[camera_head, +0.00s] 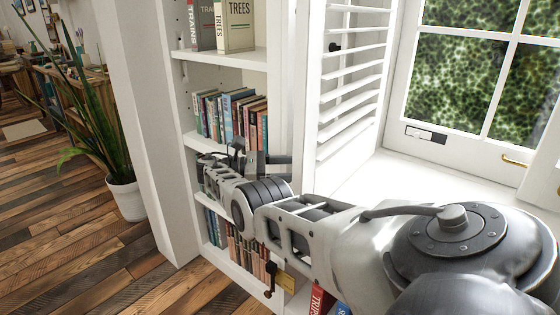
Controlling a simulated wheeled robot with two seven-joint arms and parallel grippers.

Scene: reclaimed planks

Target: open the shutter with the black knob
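The white louvred shutter (350,85) stands in the window recess, to the right of the bookshelf. A small black knob (334,47) is on its left part, near the top of the view. My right arm comes in from the lower right and reaches left across the front of the shelf. My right gripper (262,163) is in front of the book shelves, below and to the left of the knob and apart from it. Its fingers are small and partly hidden by the arm, so I cannot tell whether they are open. My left gripper is not in view.
A white bookshelf (224,60) with several rows of books stands left of the shutter. A black fitting (270,268) and a brass plate (287,282) are low on it. A window (480,70) is at right, above a white sill (400,178). A potted plant (127,198) stands on the plank floor.

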